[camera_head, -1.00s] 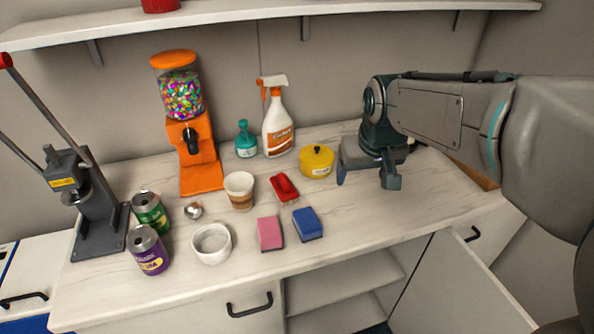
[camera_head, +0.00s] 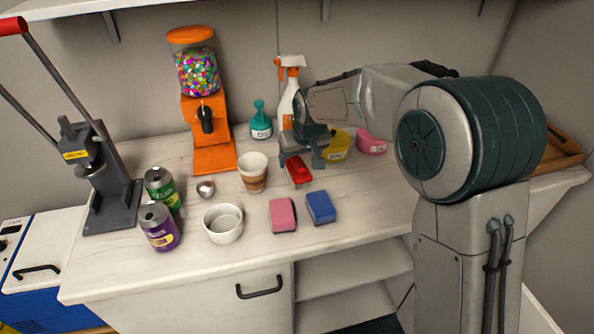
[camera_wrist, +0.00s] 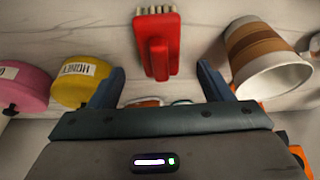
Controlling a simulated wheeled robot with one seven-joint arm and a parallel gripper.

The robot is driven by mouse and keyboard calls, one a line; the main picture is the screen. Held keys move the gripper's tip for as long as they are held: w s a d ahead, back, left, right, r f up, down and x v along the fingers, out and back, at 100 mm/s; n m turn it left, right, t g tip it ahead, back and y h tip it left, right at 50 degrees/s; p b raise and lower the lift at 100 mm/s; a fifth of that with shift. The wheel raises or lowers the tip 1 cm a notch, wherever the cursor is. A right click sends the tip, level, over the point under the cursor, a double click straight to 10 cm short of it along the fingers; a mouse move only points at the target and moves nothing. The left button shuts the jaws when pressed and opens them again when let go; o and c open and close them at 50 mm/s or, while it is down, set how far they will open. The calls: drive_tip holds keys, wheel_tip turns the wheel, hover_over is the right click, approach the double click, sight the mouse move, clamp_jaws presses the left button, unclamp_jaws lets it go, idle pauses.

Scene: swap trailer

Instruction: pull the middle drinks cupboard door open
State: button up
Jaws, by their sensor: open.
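Below the counter, an open cupboard bay (camera_head: 345,268) with bare shelves shows in the middle in the head view. Its swung-out door is mostly hidden behind my arm; a pale panel edge (camera_head: 541,318) shows at lower right. Left of the bay is a shut door (camera_head: 200,305) with a black handle (camera_head: 260,287). My gripper (camera_head: 302,161) is above the counter, near the red brush (camera_head: 299,173), well away from the doors. In the wrist view my gripper (camera_wrist: 160,88) is open, with nothing between its fingers; the red brush (camera_wrist: 157,47) lies beyond them.
On the counter (camera_head: 370,220) stand a yellow tin (camera_head: 338,148), pink tin (camera_head: 371,143), spray bottle (camera_head: 287,100), paper cup (camera_head: 253,172), white bowl (camera_head: 222,224), two sponges (camera_head: 320,207), two cans (camera_head: 159,227), a candy dispenser (camera_head: 197,75) and a lever press (camera_head: 105,190).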

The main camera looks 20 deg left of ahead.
sight(298, 162)
drive_tip(key=shift+p+x, duration=0.45)
drive_tip(key=shift+x, duration=2.45)
drive_tip(key=shift+a+r, duration=0.1)
drive_tip(key=c, duration=1.2)
drive_tip(key=shift+r, duration=0.1)
drive_tip(key=shift+c, duration=0.2)
